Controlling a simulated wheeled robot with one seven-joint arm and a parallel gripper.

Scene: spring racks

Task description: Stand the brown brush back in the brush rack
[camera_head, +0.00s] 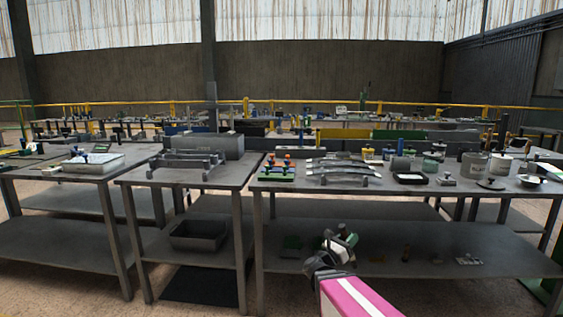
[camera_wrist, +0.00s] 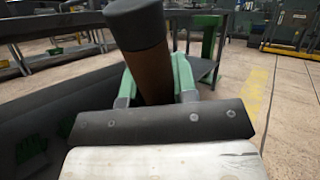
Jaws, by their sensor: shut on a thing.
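The brown brush (camera_wrist: 153,72) is in my gripper (camera_wrist: 156,84), between the two green fingers in the wrist view. It has a brown shaft and a thick black end at the top. In the head view my gripper (camera_head: 341,241) is in front of the right table, over its lower shelf and below the tabletop, with the brush's dark end pointing up. A green rack (camera_head: 278,174) with orange and blue tops stands at the left front of the tabletop. Which object is the brush rack I cannot tell for sure. The brush's lower end is hidden.
The right table (camera_head: 390,187) also bears a low grey rack (camera_head: 343,178) with curved bars, a black tray (camera_head: 410,178), jars and pots. A middle table (camera_head: 205,181) holds grey blocks, with a dark bin (camera_head: 198,236) on its lower shelf. A gap separates the two tables.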

